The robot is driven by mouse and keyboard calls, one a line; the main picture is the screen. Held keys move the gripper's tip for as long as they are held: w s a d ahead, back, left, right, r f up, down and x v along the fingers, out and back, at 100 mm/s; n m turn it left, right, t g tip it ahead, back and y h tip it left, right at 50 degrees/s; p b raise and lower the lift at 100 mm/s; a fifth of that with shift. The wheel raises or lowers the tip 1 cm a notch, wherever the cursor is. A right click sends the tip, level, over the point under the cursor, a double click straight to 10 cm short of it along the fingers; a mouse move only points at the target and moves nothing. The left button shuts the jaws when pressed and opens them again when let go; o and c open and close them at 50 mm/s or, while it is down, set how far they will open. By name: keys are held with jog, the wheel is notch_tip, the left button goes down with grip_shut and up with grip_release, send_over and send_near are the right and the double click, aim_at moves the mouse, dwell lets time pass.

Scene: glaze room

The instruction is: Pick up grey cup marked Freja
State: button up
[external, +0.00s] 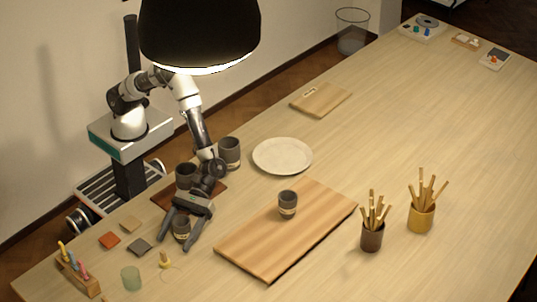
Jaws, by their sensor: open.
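Several dark grey cups with pale bands stand on the table. One cup (181,228) shows between the fingers of my gripper (177,242), which is open and points down toward the near side. Whether the fingers touch it I cannot tell. A second cup (186,174) stands just behind my gripper, at a dark brown mat, partly hidden by the arm. A larger cup (229,151) stands farther back. Another cup (287,205) stands upright on a wooden board (262,245). Any names on the bands are too small to read, so I cannot tell which is marked Freja.
A pale plate (282,156) lies behind the board. Pots of wooden tools, one brown (372,237) and one yellow (421,218), stand right. Small tiles (110,240), a pen rack (78,274) and a greenish cup (130,278) are front left.

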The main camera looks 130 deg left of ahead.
jog(key=c, duration=1.2)
